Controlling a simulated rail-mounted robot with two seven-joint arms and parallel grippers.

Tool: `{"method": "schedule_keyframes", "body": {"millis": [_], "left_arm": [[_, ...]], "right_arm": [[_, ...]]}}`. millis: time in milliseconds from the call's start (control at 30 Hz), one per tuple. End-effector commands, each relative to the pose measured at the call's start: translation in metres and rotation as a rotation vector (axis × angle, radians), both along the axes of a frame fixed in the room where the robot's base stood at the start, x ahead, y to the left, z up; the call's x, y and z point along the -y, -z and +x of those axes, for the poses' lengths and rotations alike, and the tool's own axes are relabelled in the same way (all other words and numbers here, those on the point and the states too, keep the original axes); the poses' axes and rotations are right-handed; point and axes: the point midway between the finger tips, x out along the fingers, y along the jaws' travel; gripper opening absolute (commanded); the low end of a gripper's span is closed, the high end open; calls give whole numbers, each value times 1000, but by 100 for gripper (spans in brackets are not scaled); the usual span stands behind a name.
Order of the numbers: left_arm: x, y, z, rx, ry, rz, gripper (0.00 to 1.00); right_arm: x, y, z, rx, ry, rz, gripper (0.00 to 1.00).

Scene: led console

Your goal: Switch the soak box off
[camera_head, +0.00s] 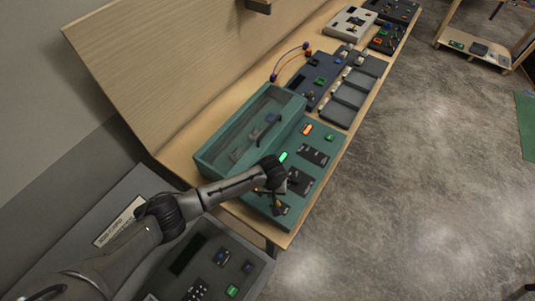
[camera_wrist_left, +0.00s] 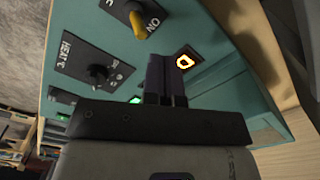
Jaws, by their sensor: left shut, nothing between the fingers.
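The soak box is a teal console with a clear-lidded tank (camera_head: 245,128) and a sloped teal control panel (camera_head: 318,178). In the left wrist view the panel (camera_wrist_left: 215,80) shows a yellow-tipped lever (camera_wrist_left: 139,25) beside the word ON, a black knob (camera_wrist_left: 98,72) marked HEAT and a lit amber square (camera_wrist_left: 185,61). My left gripper (camera_head: 268,192) is over the panel's near end; its shut, empty fingers (camera_wrist_left: 165,65) are close to the amber square. I cannot tell whether they touch the panel. My arm hides part of the panel. My right gripper is not in view.
A green light (camera_head: 283,156) and an orange light (camera_head: 306,129) glow on the panel. A grey console (camera_head: 210,265) stands in front, and dark consoles (camera_head: 318,80) line the wooden bench beyond. The floor (camera_head: 430,180) to the right is clear.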

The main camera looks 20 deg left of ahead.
Motion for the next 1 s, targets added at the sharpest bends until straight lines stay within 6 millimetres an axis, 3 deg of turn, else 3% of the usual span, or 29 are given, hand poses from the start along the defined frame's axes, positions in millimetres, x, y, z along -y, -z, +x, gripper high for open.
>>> {"method": "schedule_keyframes", "body": {"millis": [1000], "left_arm": [[0,13,0,-1,0,1,0]], "right_arm": [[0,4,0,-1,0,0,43]]}}
